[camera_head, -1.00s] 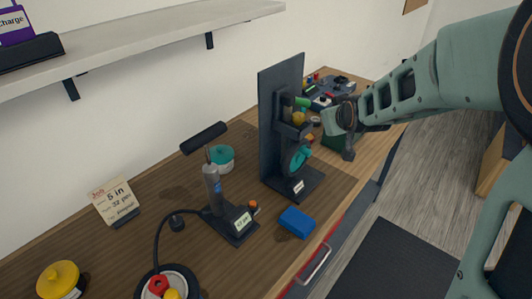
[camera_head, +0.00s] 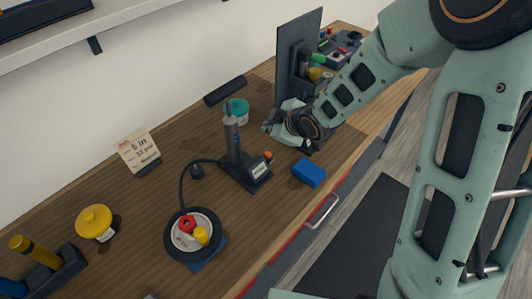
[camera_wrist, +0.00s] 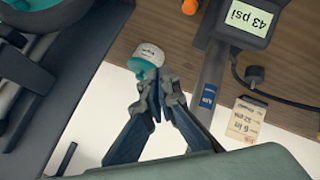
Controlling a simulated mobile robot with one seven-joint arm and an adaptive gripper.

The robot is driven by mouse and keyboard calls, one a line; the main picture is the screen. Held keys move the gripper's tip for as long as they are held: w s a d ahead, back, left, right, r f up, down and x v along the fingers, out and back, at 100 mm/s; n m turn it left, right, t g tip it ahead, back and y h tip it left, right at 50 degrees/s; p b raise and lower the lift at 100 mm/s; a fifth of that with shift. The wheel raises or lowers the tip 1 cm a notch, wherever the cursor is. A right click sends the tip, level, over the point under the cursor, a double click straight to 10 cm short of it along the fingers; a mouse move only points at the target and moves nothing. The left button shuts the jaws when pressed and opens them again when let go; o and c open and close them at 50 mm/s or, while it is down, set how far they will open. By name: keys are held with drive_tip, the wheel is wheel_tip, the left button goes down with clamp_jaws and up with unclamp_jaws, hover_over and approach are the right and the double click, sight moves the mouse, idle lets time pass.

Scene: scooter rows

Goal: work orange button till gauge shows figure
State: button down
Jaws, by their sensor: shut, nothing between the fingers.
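The pump (camera_head: 233,140) stands upright on a dark base on the bench. Its gauge (camera_head: 259,169) sits on the base, and in the wrist view the gauge screen (camera_wrist: 246,18) reads 43 psi upside down. The orange button (camera_head: 268,155) is beside the screen; it also shows in the wrist view (camera_wrist: 205,22), at the top edge. My gripper (camera_head: 268,127) is above and behind the button, apart from it. In the wrist view its fingertips (camera_wrist: 154,88) are together and empty. A note card (camera_head: 138,150) stands behind left; its writing appears to include 32 psi.
A teal-lidded tub (camera_head: 237,111) stands behind the pump, near my gripper. A blue block (camera_head: 309,173) lies to the right. A tall dark stand (camera_head: 296,60) is behind my arm. A black hose runs to a round wheel (camera_head: 168,236) at front left.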

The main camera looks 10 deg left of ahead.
sight(269, 156)
wheel_tip(269, 156, down, 9)
drive_tip(key=b, duration=0.7)
drive_tip(key=shift+b, duration=0.35)
idle(1.0)
drive_tip(key=shift+f+b, duration=0.35)
drive_tip(key=shift+b, duration=0.15)
drive_tip(key=shift+f+b, duration=0.45)
drive_tip(key=shift+b, duration=0.05)
idle(0.5)
drive_tip(key=shift+r, duration=0.1)
idle(1.4)
drive_tip(key=shift+r+p, duration=0.75)
drive_tip(key=shift+r, duration=0.05)
drive_tip(key=shift+r+p, duration=2.1)
drive_tip(key=shift+r, duration=0.4)
